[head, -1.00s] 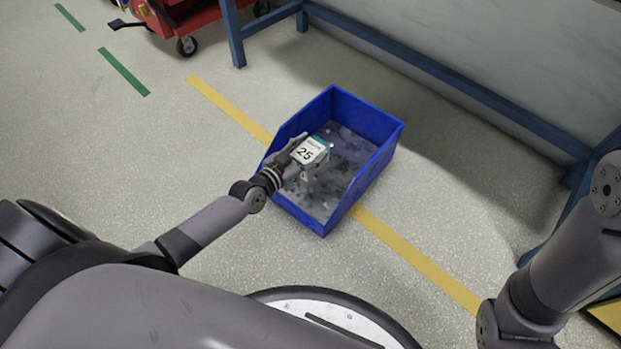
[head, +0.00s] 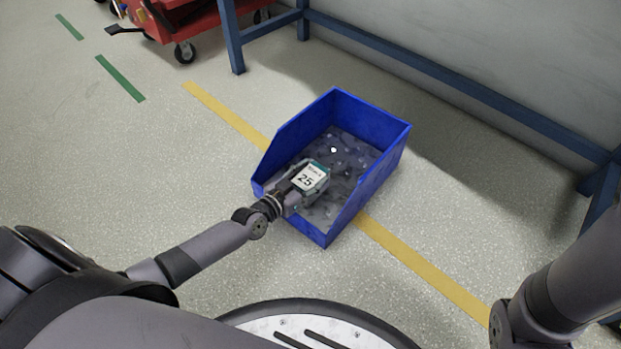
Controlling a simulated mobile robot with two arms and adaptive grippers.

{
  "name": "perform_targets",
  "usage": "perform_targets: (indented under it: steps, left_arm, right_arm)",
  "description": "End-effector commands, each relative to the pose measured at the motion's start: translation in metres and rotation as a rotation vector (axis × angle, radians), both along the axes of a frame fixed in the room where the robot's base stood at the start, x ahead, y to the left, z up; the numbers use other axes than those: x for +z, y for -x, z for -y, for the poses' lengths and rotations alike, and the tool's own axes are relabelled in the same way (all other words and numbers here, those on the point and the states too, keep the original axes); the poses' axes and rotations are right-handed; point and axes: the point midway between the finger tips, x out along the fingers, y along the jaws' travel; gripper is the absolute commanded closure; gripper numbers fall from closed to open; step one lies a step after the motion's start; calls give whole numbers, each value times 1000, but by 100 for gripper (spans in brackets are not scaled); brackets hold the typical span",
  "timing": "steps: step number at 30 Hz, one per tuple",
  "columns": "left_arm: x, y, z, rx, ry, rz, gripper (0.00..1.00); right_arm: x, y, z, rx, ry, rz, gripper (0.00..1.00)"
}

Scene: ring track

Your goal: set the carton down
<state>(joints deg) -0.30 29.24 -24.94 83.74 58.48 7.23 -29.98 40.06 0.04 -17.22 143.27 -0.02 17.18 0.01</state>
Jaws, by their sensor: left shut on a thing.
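The carton (head: 310,178) is small, with a white top marked 25 and a teal edge. My left gripper (head: 298,187) is shut on it. Gripper and carton are over the front left part of a blue open bin (head: 376,190), within its walls as seen from above. I cannot tell whether the carton touches the bin's contents. The bin stands on the floor across a yellow line. My right arm shows at the right edge, but its gripper is out of view.
Grey scrap-like pieces (head: 350,160) cover the bin's bottom. A blue-framed bench (head: 450,78) stands behind it, and a red wheeled cart (head: 190,22) is at the top left. The speckled floor (head: 130,165) left of the bin is clear.

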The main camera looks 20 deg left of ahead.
Motion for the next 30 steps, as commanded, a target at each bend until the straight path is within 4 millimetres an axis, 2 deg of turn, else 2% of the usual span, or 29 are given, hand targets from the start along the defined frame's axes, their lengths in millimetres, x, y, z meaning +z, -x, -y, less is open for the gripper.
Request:
perform_targets:
  steps: [5,6,15,26,30]
  left_arm:
    - [-2,0,0,0,-1,1,82]
    - [-3,0,0,0,-2,1,50]
    - [-2,0,0,0,-1,0,30]
    - [3,1,0,0,1,0,30]
    - [8,20,-6,0,-3,-4,30]
  right_arm:
    - [-2,1,0,0,0,2,60]
    - [-2,1,0,0,0,2,60]
    - [-1,1,0,0,0,2,60]
    - [3,0,0,0,0,2,60]
    - [16,0,0,0,0,1,60]
